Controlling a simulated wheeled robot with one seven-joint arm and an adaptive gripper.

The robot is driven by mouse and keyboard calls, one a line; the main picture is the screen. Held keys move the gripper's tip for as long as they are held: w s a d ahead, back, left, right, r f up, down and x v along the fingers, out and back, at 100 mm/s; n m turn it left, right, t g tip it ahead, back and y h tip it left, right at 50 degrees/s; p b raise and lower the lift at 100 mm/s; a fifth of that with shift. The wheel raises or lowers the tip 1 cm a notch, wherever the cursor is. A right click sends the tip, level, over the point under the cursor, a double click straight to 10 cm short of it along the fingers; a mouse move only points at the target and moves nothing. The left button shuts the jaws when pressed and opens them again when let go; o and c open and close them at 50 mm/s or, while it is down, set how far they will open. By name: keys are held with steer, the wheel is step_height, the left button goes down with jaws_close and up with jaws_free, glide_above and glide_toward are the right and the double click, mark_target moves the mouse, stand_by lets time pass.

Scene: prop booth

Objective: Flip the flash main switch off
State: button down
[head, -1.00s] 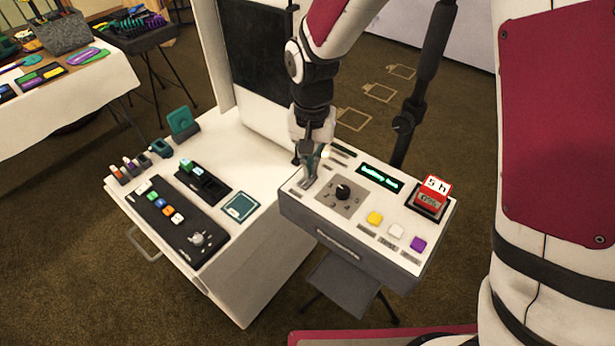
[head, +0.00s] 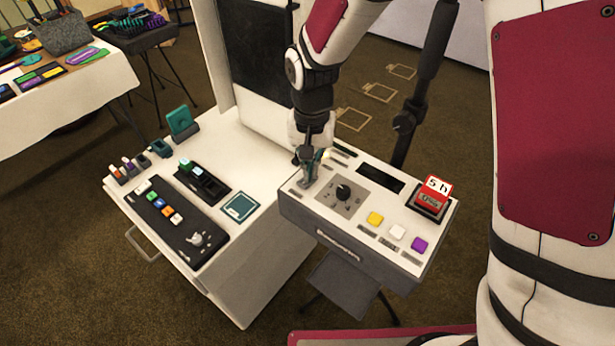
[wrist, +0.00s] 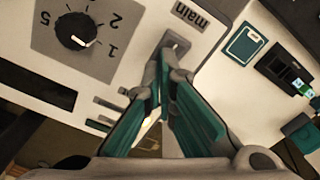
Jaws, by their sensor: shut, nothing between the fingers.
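The flash main switch (wrist: 178,45) sits in a small grey plate beside the "main" label (wrist: 193,14) in the wrist view. My gripper's fingertips cover part of it, so its lever position is hard to make out. My gripper (wrist: 168,78) is shut and empty, with its tips at the near edge of the switch plate. In the head view my gripper (head: 308,182) points down at the left end of the flash control box (head: 310,222). The box's display (head: 381,179) is dark.
A numbered dial (head: 343,192) is close beside my gripper. Yellow, white and purple buttons (head: 397,232) line the box's front edge, and a red counter block (head: 434,193) stands at its right. A white cabinet with another panel (head: 178,222) adjoins on the left.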

steer(key=shift+r+p, duration=1.45)
steer(key=shift+r, duration=2.1)
steer(key=s+d+r+t, duration=0.1)
steer(key=s+d+r, duration=0.2)
steer(key=d+r, duration=0.3)
steer(key=s+d+r+t, duration=0.1)
steer(key=s+d+r, duration=0.2)
steer(key=r, duration=0.5)
steer(key=s+d+r+t, duration=0.1)
steer(key=s+d+r, duration=0.2)
steer(key=s, duration=0.4)
steer(key=s+d+r+n+t, duration=0.1)
steer(key=s+d+r+t, duration=0.1)
steer(key=s+d, duration=0.4)
steer(key=s+r, duration=0.1)
steer(key=s, duration=0.1)
steer(key=shift+s+n+t, duration=0.3)
steer(key=shift+r, duration=0.15)
